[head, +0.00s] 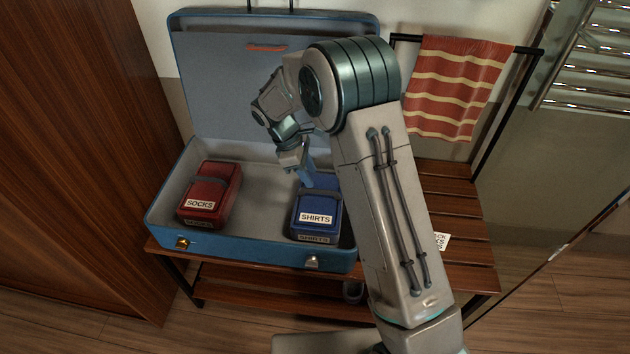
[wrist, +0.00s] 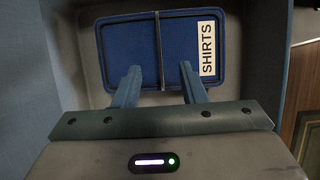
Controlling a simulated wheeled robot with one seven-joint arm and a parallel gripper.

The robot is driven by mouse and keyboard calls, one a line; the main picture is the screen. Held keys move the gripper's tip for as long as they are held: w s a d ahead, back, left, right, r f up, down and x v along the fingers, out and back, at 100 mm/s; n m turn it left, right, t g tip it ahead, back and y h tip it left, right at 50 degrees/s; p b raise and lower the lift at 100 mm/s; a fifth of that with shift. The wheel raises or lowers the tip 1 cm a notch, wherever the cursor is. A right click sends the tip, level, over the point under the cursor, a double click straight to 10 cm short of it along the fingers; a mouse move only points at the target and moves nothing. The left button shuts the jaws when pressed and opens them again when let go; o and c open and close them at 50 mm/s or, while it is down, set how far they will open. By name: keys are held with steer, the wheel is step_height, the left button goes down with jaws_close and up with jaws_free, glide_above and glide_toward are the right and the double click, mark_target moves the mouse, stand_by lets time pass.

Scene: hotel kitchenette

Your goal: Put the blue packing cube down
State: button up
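The blue packing cube (head: 318,207), labelled SHIRTS, lies flat in the right part of the open blue suitcase (head: 262,248). It looks to rest on the suitcase floor. In the wrist view the blue packing cube (wrist: 180,50) is straight ahead, with a thin grey strap across its middle. My gripper (head: 308,182) is just above the back part of the cube. In the wrist view my gripper (wrist: 158,82) has its two fingers apart, one on each side of the strap line, with nothing between them. Whether the fingertips touch the cube's top is unclear.
A red packing cube (head: 209,193) labelled SOCKS lies in the suitcase's left part, with bare floor between the cubes. The raised lid (head: 230,90) stands behind. The suitcase sits on a slatted wooden rack (head: 455,215). A striped towel (head: 455,85) hangs at the back right.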

steer(key=v, duration=0.6)
steer(key=s+d+r+m+y, duration=0.2)
steer(key=s+d+r+m, duration=0.5)
steer(key=s+d+r, duration=0.3)
steer(key=s+d+m+t+y, duration=0.1)
steer(key=s+d+m, duration=0.2)
steer(key=s, duration=0.5)
steer(key=s+d+m+t+y, duration=0.1)
steer(key=s+d+m, duration=0.2)
steer(key=s+m, duration=0.3)
steer(key=shift+s+t+y+p, duration=0.3)
steer(key=shift+s+p, duration=0.05)
steer(key=shift+s, duration=0.8)
